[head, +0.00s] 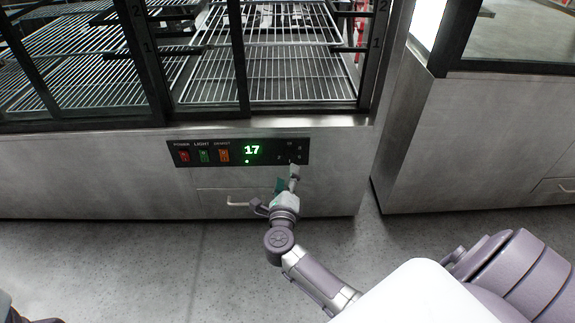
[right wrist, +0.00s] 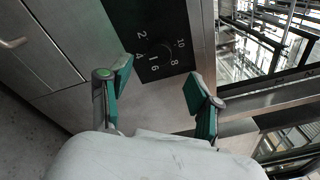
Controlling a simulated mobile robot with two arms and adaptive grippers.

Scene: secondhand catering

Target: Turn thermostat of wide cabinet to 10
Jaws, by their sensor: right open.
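The wide cabinet (head: 90,160) has a black control panel (head: 238,153) low on its front, with a green display (head: 252,150) reading 17. The thermostat dial is at the panel's right end. In the right wrist view its dark knob (right wrist: 159,53) sits among white numbers 2 to 10. A pale mark points toward the 4 and 6 side; its exact setting is hard to tell. My right gripper (head: 293,172) is open and empty just below the dial. In the right wrist view its green-padded fingers (right wrist: 158,85) are spread, apart from the knob. My left gripper does not show.
Red, green and orange switches (head: 203,156) sit left of the display. A drawer handle (head: 240,204) juts out below the panel. Glass-fronted wire shelves (head: 260,60) are above. Another cabinet (head: 470,145) stands at the right across a narrow gap. The floor (head: 120,265) in front is clear.

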